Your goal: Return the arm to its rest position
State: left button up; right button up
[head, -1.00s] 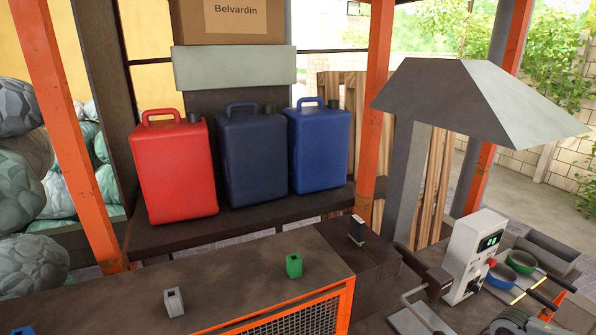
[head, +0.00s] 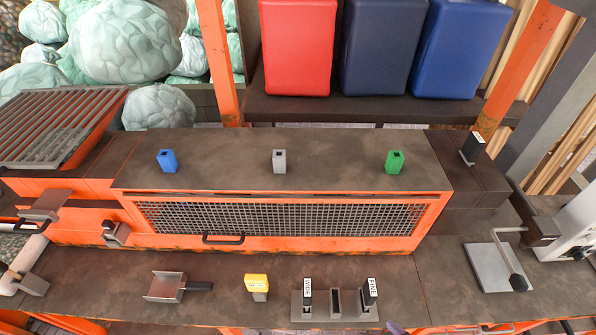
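Neither of my grippers shows in the head view, and no part of my arms can be made out for sure. The bench top (head: 220,165) carries a blue block (head: 167,161), a grey block (head: 279,161) and a green block (head: 394,162), standing apart in a row.
Below the mesh door (head: 290,217), the lower shelf holds a grey scoop (head: 166,287), a yellow-topped piece (head: 257,284) and a rack (head: 335,317) with labelled tools. A lever plate (head: 492,270) is at right. Red (head: 298,45) and blue (head: 465,45) canisters stand behind.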

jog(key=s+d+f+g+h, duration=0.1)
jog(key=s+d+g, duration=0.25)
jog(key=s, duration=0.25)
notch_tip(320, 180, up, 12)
jog(key=p, duration=1.2)
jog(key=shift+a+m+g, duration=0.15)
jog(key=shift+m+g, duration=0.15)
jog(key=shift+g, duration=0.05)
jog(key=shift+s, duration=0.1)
